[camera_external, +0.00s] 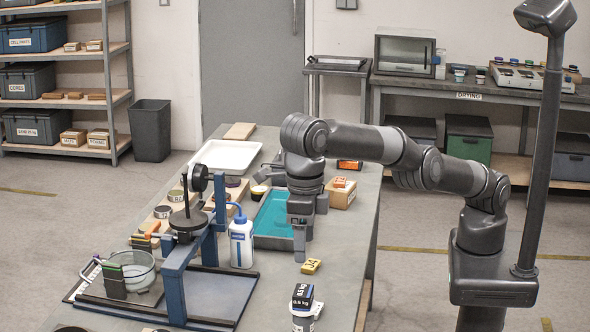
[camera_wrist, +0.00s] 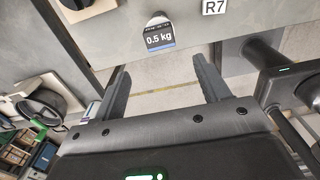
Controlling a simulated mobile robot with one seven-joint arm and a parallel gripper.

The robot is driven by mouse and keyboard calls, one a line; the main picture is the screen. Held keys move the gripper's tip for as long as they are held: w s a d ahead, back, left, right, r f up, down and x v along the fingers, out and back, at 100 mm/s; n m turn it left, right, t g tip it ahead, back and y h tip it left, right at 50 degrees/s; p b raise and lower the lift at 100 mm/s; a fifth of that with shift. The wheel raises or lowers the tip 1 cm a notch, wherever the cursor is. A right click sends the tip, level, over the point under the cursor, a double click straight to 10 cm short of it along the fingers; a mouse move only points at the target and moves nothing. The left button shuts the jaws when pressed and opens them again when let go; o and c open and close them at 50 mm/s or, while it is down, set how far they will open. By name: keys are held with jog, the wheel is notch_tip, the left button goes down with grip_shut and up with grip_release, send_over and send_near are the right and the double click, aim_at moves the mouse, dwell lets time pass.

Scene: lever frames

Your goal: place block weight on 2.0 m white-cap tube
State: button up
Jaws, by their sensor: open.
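A dark block weight (camera_external: 302,296) with a gold-coloured top and a "0.5 kg" label stands upright at the front of the table. It appears to rest on the white cap (camera_external: 308,310) of a tube, whose lower part is cut off by the picture edge. In the wrist view a "0.5 kg" label (camera_wrist: 160,38) shows beyond the fingertips. My gripper (camera_external: 309,238) points down at the right edge of the teal tray, behind the block and apart from it. In the wrist view the fingers (camera_wrist: 162,82) are spread with nothing between them.
A blue lever frame (camera_external: 176,278) and a white squeeze bottle (camera_external: 241,243) stand left of my gripper. The teal tray (camera_external: 272,217) lies beside it. A wooden box (camera_external: 341,197) stands behind right.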

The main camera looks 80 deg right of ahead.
jog(key=w+d+r+m+t, duration=0.1)
jog(key=w+d+r+m, duration=0.25)
jog(key=d+r, duration=0.35)
jog(key=w+d+r+m, duration=0.3)
jog(key=d+r+m, duration=0.15)
jog(key=d, duration=0.55)
jog(key=s+d+r+m+t, duration=0.25)
jog(key=d+m, duration=0.65)
jog(key=d, duration=0.8)
jog(key=s+d+f+m, duration=0.2)
jog(key=s+d+m, duration=0.3)
jog(key=d, duration=0.3)
jog(key=s+d+f+m, duration=0.1)
jog(key=s+d+m, duration=0.3)
jog(key=d, duration=0.5)
jog(key=s+d+f+m+t, duration=0.2)
jog(key=s+d+f+m, duration=0.8)
jog(key=s+f, duration=0.2)
jog(key=shift+s+d+f, duration=0.25)
jog(key=shift+s+f, duration=0.05)
jog(key=shift+s, duration=0.7)
